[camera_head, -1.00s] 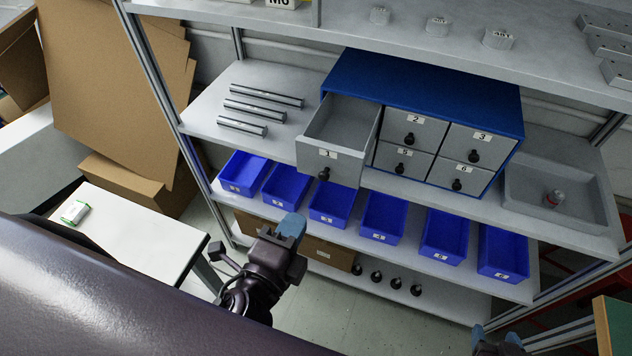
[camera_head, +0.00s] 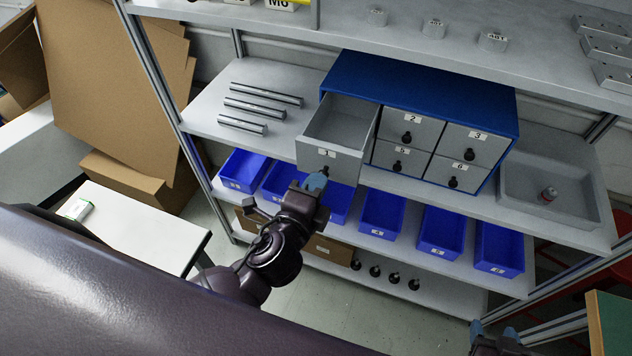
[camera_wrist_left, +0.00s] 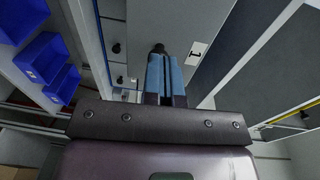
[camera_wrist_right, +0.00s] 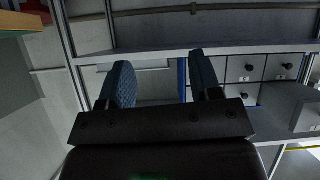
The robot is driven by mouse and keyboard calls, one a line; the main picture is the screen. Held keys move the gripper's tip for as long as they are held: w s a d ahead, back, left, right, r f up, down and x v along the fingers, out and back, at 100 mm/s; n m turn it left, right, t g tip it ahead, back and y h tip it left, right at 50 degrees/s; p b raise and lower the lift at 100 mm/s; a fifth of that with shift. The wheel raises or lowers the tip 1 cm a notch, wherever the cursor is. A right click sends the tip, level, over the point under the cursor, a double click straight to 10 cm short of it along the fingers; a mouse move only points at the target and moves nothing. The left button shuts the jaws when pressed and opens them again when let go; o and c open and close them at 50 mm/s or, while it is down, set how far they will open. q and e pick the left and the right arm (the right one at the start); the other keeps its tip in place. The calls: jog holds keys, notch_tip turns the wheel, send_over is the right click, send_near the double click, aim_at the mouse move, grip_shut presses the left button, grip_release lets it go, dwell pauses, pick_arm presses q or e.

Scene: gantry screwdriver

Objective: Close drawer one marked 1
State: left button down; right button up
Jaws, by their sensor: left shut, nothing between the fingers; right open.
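Drawer 1 (camera_head: 335,158) is a grey drawer marked 1, pulled well out of the blue cabinet (camera_head: 425,85) on the middle shelf. My left gripper (camera_head: 316,182) is shut and empty, just in front of the lower part of the drawer's front. In the left wrist view, its blue fingertips (camera_wrist_left: 165,72) are right by the black knob (camera_wrist_left: 158,49), with the label 1 beside it; I cannot tell whether they touch. My right gripper (camera_head: 495,338) is at the bottom right, open and far from the drawer. Its spread fingers also show in the right wrist view (camera_wrist_right: 163,82).
The cabinet's other drawers (camera_head: 412,128) look shut. Several blue bins (camera_head: 440,232) stand on the shelf below. Metal bars (camera_head: 255,107) lie left of the cabinet, and a grey tray (camera_head: 570,205) is to its right. A white table (camera_head: 140,235) stands at the left.

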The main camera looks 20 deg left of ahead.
aim_at(325, 164)
pick_arm(q)
jog(key=w, duration=0.3)
jog(key=w+p, duration=0.1)
jog(key=w, duration=0.3)
jog(key=shift+d+r, duration=0.15)
jog(key=w, duration=0.8)
jog(key=shift+w+d, duration=0.1)
jog(key=shift+w, duration=0.4)
pick_arm(e)
jog(key=shift+r, duration=0.75)
jog(key=shift+w+r, duration=0.1)
pick_arm(q)
jog(key=shift+w+r, duration=0.1)
jog(key=shift+r, duration=0.05)
pick_arm(e)
jog(key=shift+w+a+r, duration=0.1)
jog(key=shift+w+r, duration=0.1)
jog(key=shift+w, duration=0.05)
jog(key=shift+s, duration=0.1)
